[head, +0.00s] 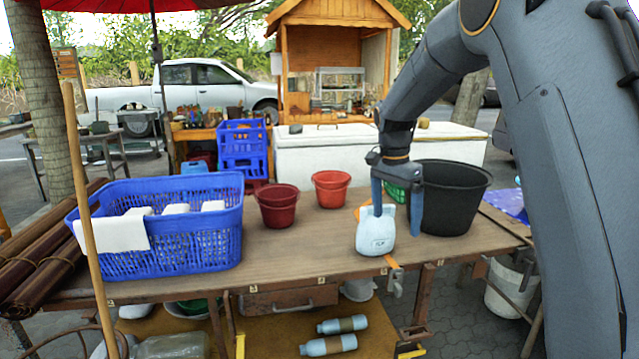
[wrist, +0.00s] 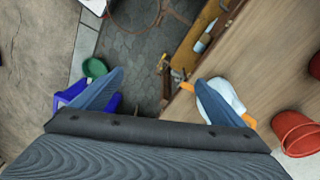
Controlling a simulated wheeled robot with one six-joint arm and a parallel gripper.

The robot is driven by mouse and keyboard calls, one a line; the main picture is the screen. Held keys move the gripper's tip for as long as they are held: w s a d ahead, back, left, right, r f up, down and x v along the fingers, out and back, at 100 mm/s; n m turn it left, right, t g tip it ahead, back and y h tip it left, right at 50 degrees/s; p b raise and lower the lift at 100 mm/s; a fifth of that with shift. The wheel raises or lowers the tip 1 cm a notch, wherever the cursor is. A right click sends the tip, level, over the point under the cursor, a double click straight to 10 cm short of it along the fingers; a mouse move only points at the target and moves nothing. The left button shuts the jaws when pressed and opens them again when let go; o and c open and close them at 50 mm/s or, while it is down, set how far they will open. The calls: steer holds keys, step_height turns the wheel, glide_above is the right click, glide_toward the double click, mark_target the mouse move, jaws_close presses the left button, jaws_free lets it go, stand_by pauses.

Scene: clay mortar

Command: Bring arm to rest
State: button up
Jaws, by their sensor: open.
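My gripper (head: 397,224) hangs pointing down in the head view, near the front edge of the wooden table (head: 300,250). Its two blue-grey fingers are apart, with nothing held between them. One finger overlaps the pale blue-white jug (head: 375,236), which stands on the table close to the front edge. In the wrist view, the gap between the fingers (wrist: 159,77) shows paving and the table edge. The jug (wrist: 232,100) lies behind the right finger there and is partly hidden. I cannot tell whether that finger touches it.
A blue basket (head: 190,250) with white blocks stands at the left of the table. Two red buckets (head: 278,212) (head: 330,190) stand mid-table, and a large black bucket (head: 455,200) is close behind my gripper. Bottles (head: 328,346) lie on the lower shelf. The front middle tabletop is clear.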

steer(key=s+f+n+b, duration=0.1)
steer(key=s+f+n, duration=0.3)
steer(key=s, duration=0.7)
steer(key=s+f+n+b, duration=0.2)
steer(key=s+f, duration=0.3)
steer(key=s, duration=0.5)
steer(key=s+f+n+y+b, duration=0.1)
steer(key=s+f+n, duration=0.4)
steer(key=s, duration=0.6)
steer(key=shift+s+f+n+b, duration=0.3)
steer(key=shift+f+b, duration=0.05)
steer(key=shift+b, duration=0.1)
steer(key=shift+c, duration=0.3)
